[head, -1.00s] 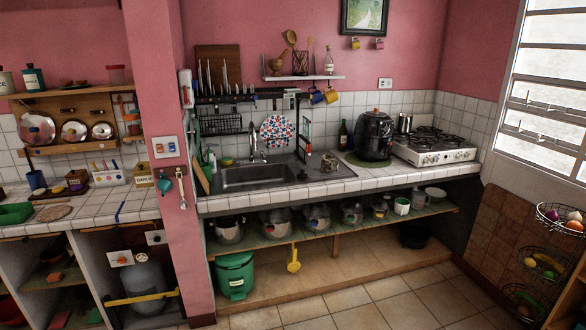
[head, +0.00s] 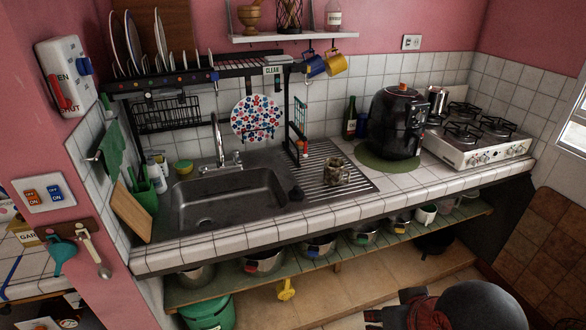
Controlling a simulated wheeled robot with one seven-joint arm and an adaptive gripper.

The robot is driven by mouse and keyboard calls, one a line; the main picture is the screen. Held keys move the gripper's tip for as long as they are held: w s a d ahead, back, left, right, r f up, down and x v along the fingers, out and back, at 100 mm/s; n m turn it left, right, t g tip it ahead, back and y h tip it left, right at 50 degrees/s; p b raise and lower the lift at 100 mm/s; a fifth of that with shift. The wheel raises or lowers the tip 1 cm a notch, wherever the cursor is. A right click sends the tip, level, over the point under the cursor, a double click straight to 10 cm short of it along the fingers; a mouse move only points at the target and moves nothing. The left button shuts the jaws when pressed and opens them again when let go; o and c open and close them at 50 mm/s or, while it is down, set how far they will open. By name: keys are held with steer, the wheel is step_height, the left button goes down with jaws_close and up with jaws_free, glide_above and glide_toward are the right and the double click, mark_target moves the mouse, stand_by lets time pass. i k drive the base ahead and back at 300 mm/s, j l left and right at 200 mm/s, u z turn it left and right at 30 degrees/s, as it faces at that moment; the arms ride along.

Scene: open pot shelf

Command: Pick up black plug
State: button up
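A small black plug (head: 296,193) rests on the metal drainboard, just right of the sink basin (head: 228,200). It stands apart from a patterned mug (head: 337,172) to its right. My arm shows at the bottom right edge, dark and rounded with a red part. The end of my gripper (head: 374,318) seems to be at its left, low in front of the counter and well away from the plug. Its fingers are cut off and too dark to tell if they are open or shut.
A dish rack (head: 165,80) with plates stands above the sink, with its black post (head: 287,120) behind the plug. A black air fryer (head: 396,122) and a gas stove (head: 478,137) are to the right. Pots sit on the green shelf (head: 345,255) below the counter.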

mark_target(295, 193)
steer(key=i+u, duration=0.15)
steer(key=i, duration=0.4)
steer(key=i+l+u, duration=0.2)
steer(key=i, duration=0.35)
steer(key=i+l+u, duration=0.15)
steer(key=i, duration=0.4)
